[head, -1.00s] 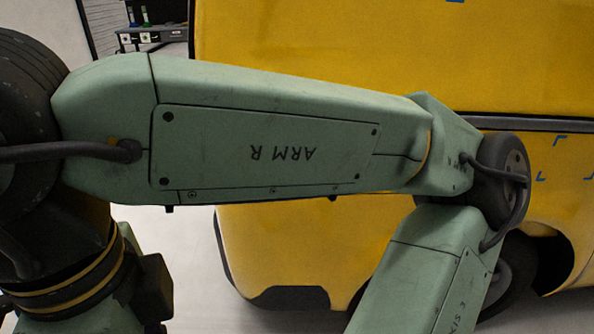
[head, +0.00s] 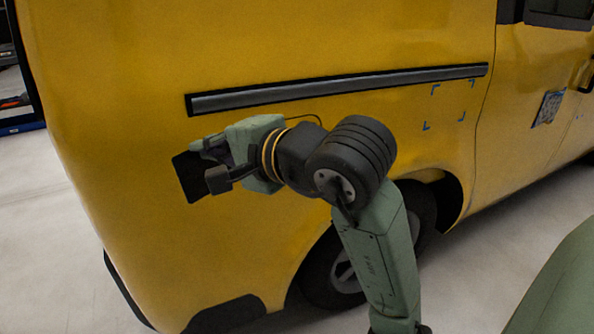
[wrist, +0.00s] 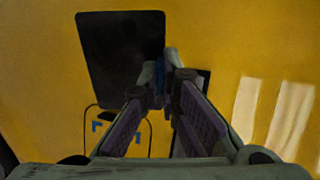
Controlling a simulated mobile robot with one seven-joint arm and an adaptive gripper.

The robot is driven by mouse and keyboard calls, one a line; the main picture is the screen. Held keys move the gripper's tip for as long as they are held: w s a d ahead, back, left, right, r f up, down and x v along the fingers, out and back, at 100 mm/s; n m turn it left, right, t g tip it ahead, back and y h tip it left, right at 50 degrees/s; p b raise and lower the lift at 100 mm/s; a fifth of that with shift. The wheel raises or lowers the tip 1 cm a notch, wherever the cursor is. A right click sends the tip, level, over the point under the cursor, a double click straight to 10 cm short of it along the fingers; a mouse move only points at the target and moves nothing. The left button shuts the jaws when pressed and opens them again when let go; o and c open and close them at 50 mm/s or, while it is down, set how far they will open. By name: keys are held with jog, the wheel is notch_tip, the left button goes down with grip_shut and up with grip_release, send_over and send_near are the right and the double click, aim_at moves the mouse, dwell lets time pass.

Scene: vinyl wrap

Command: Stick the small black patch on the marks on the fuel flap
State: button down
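The small black patch (head: 188,178) is a dark rounded rectangle at the end of my gripper (head: 210,164), in front of the yellow van side. In the wrist view the patch (wrist: 120,55) fills the upper middle. My fingertips (wrist: 163,68) are closed together at its lower right edge, with a bit of blue between them. Below the patch, small blue corner marks (wrist: 97,126) lie within a thin dark rounded outline, which looks like the fuel flap (wrist: 120,143). In the head view my wrist hides most of the flap. I cannot tell whether the patch touches the van.
A long dark rail (head: 340,90) runs above my gripper. Larger blue corner marks (head: 448,105) frame bare yellow panel to the right. A patterned blue-grey patch (head: 548,108) is on the door. A rear wheel (head: 345,270) sits below my arm. Floor at left is clear.

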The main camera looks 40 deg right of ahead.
jog(key=s+d+f+m+t+h+b, duration=0.1)
jog(key=s+d+f+m+t+h, duration=0.2)
jog(key=d, duration=0.5)
jog(key=s+d+f+m+h, duration=0.2)
jog(key=d+f+h, duration=0.2)
jog(key=d, duration=0.4)
jog(key=p+x, duration=0.2)
jog(key=x, duration=0.6)
jog(key=shift+d+r, duration=0.15)
jog(key=shift+d, duration=0.05)
jog(key=shift+w+d, duration=0.1)
jog(key=shift+w, duration=0.55)
dwell(1.2)
jog(key=c, duration=1.7)
grip_release()
jog(key=shift+s, duration=0.1)
jog(key=v, duration=1.2)
